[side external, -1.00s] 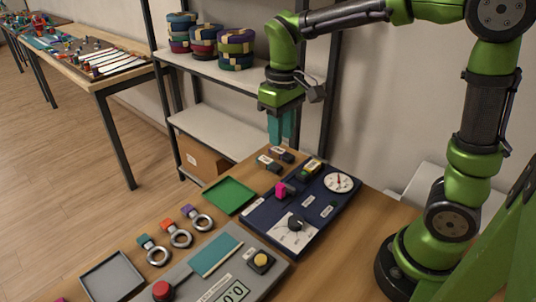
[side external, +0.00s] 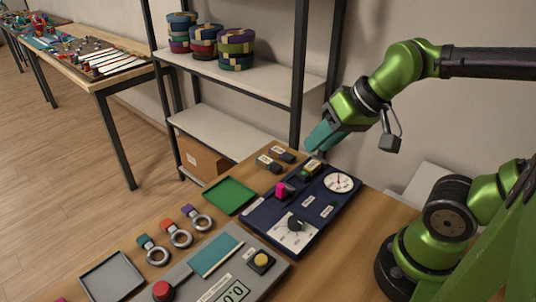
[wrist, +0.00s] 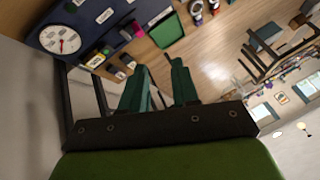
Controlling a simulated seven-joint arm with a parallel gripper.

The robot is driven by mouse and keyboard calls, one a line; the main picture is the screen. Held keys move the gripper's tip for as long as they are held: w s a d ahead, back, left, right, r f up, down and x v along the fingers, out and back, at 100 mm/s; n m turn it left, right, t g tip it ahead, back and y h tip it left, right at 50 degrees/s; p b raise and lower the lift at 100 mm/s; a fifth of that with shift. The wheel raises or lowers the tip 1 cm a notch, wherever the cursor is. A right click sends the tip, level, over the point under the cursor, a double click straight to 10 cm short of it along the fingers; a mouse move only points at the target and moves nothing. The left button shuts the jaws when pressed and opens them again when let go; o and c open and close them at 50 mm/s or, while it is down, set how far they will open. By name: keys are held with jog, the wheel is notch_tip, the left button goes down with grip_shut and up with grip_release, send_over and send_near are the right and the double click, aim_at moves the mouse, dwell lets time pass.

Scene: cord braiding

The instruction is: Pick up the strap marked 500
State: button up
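No marking 500 is readable, so I cannot tell which item is that strap. Two small dark pieces with pale labels, one at the front (side external: 268,162) and one behind it (side external: 283,155), lie at the table's back edge. A yellow-and-black piece (side external: 311,168) and a magenta piece (side external: 282,190) sit on the dark blue panel (side external: 262,222). My gripper (side external: 314,143) is tilted above the table's back, its teal fingers pointing down-left. In the wrist view my gripper (wrist: 155,72) has its fingers apart with nothing between them.
A green tray (side external: 229,196), several ringed tags (side external: 177,235) and a grey tray (side external: 112,278) lie to the left. A grey console (side external: 207,283) with red and yellow knobs is in front. A shelf (side external: 225,76) holding coiled rolls (side external: 236,50) stands behind.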

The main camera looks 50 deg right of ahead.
jog(key=shift+s+d+r+t, duration=0.15)
jog(key=shift+s+r+t, duration=0.25)
jog(key=shift+s+r, duration=0.15)
